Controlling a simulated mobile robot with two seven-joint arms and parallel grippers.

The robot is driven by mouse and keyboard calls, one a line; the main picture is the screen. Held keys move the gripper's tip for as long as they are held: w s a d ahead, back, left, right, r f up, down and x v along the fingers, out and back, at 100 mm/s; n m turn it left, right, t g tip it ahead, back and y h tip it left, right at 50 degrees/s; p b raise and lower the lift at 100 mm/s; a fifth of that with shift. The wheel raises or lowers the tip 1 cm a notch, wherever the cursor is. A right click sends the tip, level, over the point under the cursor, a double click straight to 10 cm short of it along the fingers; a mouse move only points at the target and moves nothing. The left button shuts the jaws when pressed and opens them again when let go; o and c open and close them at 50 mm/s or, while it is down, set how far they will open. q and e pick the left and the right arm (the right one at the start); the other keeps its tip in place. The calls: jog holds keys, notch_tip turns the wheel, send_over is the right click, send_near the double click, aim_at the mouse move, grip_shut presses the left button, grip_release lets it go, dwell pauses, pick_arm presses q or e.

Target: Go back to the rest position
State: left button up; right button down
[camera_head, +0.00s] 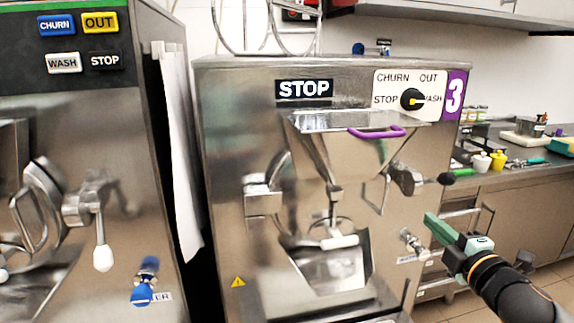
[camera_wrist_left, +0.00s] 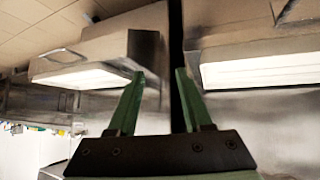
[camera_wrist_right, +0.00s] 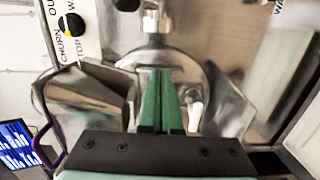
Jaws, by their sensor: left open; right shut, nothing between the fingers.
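My right gripper (camera_head: 434,226) is in the lower right of the head view, in front of the right part of the batch freezer marked 3 (camera_head: 232,140). Its green fingers are together with nothing between them. In the right wrist view the shut fingers (camera_wrist_right: 160,85) point at the freezer's front. My left gripper is not in the head view. In the left wrist view its green fingers (camera_wrist_left: 157,85) stand apart and empty, with ceiling and cabinets behind them.
The freezer has a STOP sign (camera_head: 304,89), a black knob (camera_head: 412,99), a purple-handled hopper (camera_head: 376,131) and a side lever (camera_head: 446,179). Another freezer (camera_head: 100,285) stands at left with a white-tipped lever (camera_head: 103,257). A counter (camera_head: 530,176) with small items is at right.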

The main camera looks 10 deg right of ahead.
jog(key=s+a+f+m+g+p, duration=0.2)
jog(key=s+a+f+m, duration=0.15)
jog(key=f, duration=0.65)
jog(key=s+a+f+m+g+p, duration=0.1)
jog(key=s+a+f+m+g, duration=0.2)
jog(key=f, duration=0.7)
jog(key=s+a+f+m+g+y+p, duration=0.1)
jog(key=s+a+f+m, duration=0.3)
jog(key=s, duration=0.5)
jog(key=s+a+f+m+g+y+p, duration=0.1)
jog(key=s+a+f+m+g+p, duration=0.1)
jog(key=s+a+f+m, duration=0.3)
jog(key=s+a+f, duration=0.3)
jog(key=s+f, duration=0.1)
jog(key=f, duration=0.2)
jog(key=shift+a, duration=0.35)
jog(key=shift+s, duration=0.1)
